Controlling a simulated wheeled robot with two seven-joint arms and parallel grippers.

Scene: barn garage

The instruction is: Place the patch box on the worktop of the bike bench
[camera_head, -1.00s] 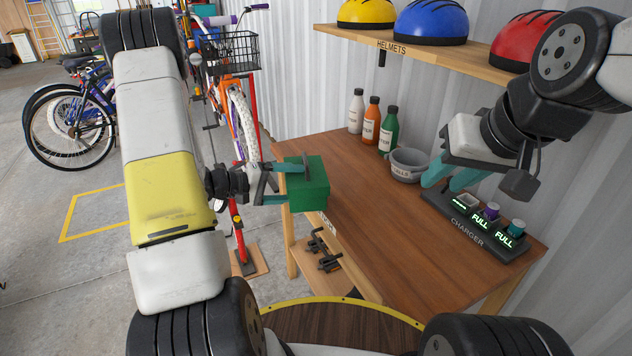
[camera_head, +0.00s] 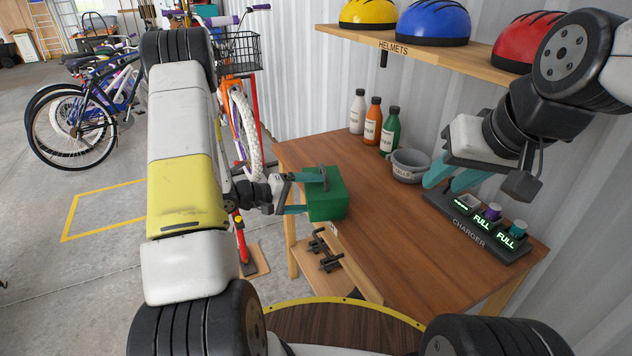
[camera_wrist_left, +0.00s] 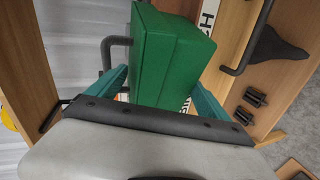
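The green patch box (camera_head: 328,206) is held in my left gripper (camera_head: 303,192), whose teal fingers lie on either side of it. The box is over the left edge of the wooden worktop (camera_head: 390,235); I cannot tell whether it touches the wood. In the left wrist view the box (camera_wrist_left: 172,58) sits between the fingers (camera_wrist_left: 160,92) and hides part of the bench behind it. My right gripper (camera_head: 452,182) is above the charger at the right of the worktop, its teal fingers apart and nothing seen between them.
Several bottles (camera_head: 373,122) and a grey bowl (camera_head: 409,164) stand along the worktop's back. The charger (camera_head: 476,226) with batteries is at the right. A helmet shelf (camera_head: 450,52) hangs above. The middle and front of the worktop are clear. A bike (camera_head: 240,120) stands left of the bench.

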